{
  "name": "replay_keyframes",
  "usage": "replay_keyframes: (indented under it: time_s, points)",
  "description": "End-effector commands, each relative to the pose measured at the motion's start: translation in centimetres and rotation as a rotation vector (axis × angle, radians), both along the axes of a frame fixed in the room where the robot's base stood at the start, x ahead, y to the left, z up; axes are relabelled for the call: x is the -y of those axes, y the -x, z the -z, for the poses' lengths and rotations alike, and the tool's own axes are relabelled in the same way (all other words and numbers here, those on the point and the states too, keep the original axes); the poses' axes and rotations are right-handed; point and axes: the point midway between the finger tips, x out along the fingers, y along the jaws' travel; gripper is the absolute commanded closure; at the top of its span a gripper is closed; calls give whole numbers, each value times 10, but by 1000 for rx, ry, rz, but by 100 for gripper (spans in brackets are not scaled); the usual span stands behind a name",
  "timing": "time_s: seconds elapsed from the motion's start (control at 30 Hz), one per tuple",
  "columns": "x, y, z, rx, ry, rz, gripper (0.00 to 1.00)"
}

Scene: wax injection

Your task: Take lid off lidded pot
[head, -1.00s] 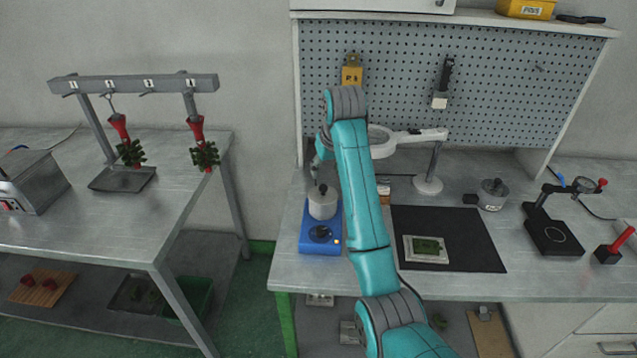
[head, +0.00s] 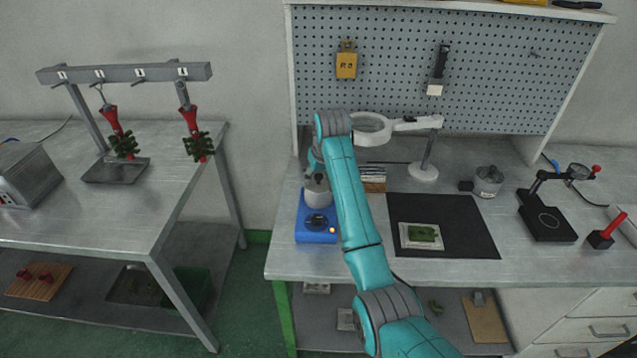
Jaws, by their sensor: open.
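The pale grey pot (head: 317,197) stands on a blue heater (head: 316,229) with a dark dial, near the left end of the bench. Its top is partly hidden by my wrist, and the lid is hard to make out. My gripper (head: 317,177) is directly above the pot, pointing down, close to its top. It is open. Its fingers are small and mostly hidden, so I cannot tell whether they touch the lid or stand around its knob.
My arm reaches across the bench just right of the heater. A black mat (head: 460,222) with a mould (head: 424,236), a magnifier lamp (head: 423,172) and a metal pot (head: 488,181) lie to the right. Pegboard (head: 500,80) rises behind.

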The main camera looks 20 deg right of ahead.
Motion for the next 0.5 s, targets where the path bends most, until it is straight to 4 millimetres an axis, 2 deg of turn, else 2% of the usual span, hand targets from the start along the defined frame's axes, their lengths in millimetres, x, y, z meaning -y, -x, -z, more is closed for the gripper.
replay_keyframes:
  time_s: [0.27, 0.4, 0.5]
  points:
    - [0, -1, 3, 0, 0, 0, 45]
    - [0, -1, 3, 0, 0, 0, 80]
    - [0, -1, 3, -1, 0, 0, 100]
